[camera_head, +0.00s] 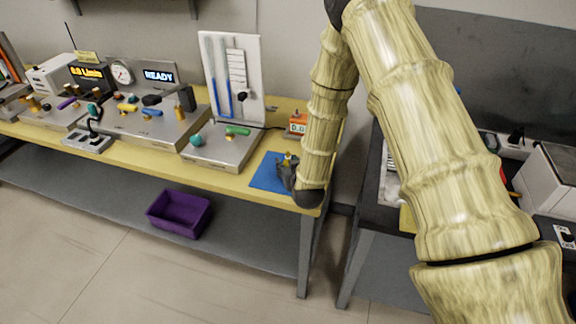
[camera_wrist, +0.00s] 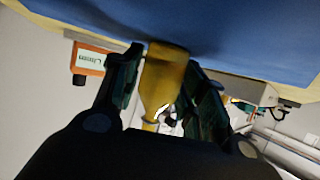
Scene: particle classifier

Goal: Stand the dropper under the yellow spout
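The dropper (camera_wrist: 165,75), an amber-yellow bottle with a narrow neck, shows in the wrist view between the two dark fingers of my gripper (camera_wrist: 165,62). The fingers sit close against both its sides, and the gripper appears shut on it. In the head view my gripper (camera_head: 287,172) is at the blue mat (camera_head: 264,174), with a bit of the yellow dropper (camera_head: 288,157) showing. Whether the dropper touches the mat is not clear. Small yellow parts (camera_head: 128,107) and an orange-yellow one (camera_head: 180,113) show on the metal units; which is the yellow spout I cannot tell.
The yellow bench (camera_head: 228,183) carries a metal unit with a white upright panel (camera_head: 250,75), a unit with a READY display (camera_head: 159,76) and an orange meter (camera_head: 297,124). A purple bin (camera_head: 179,214) is on the shelf below. A dark table stands right.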

